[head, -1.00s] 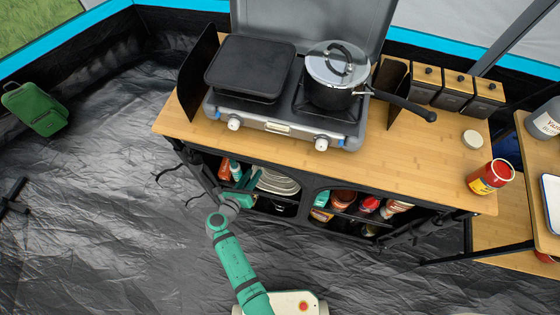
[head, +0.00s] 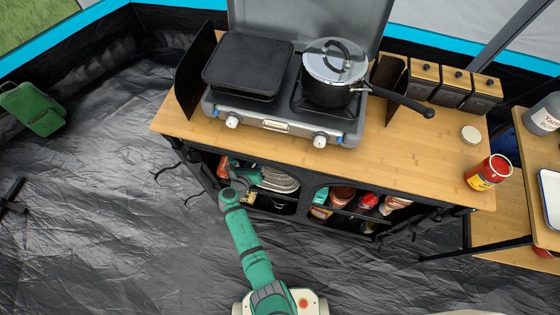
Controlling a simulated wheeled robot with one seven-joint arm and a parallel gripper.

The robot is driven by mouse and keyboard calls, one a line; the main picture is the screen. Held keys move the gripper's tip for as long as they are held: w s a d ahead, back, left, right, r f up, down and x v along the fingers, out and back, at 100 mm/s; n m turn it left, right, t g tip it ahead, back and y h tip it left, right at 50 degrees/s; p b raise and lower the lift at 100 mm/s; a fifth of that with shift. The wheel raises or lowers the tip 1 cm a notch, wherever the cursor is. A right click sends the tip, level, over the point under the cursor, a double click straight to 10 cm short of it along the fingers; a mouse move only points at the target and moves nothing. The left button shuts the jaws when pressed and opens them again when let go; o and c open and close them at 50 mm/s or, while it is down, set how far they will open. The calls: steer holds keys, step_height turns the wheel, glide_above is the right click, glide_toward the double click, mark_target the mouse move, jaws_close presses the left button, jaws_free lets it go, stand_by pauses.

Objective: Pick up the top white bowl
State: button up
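A stack of white dishes (head: 282,181) sits in the left compartment of the low shelf under the counter, partly hidden by the counter edge and my gripper. It is too small to tell which of them is the top white bowl. My green gripper (head: 250,174) is inside the compartment opening, at the left side of the stack. I cannot tell whether it touches the stack or whether its fingers are open or shut.
The wooden counter (head: 400,165) overhangs the shelf. A red-orange item (head: 222,166) stands left of my gripper. A divider separates the right compartment, which holds several bottles and a teal box (head: 321,195). The stove (head: 280,126) and pot (head: 331,93) are above. Dark floor in front is clear.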

steer(key=shift+s+a, duration=0.1)
steer(key=shift+a, duration=0.15)
steer(key=shift+c, duration=0.6)
jaws_close()
steer(key=shift+d, duration=0.5)
steer(key=shift+s, duration=0.1)
steer(key=shift+a, duration=0.3)
steer(key=shift+d, duration=0.1)
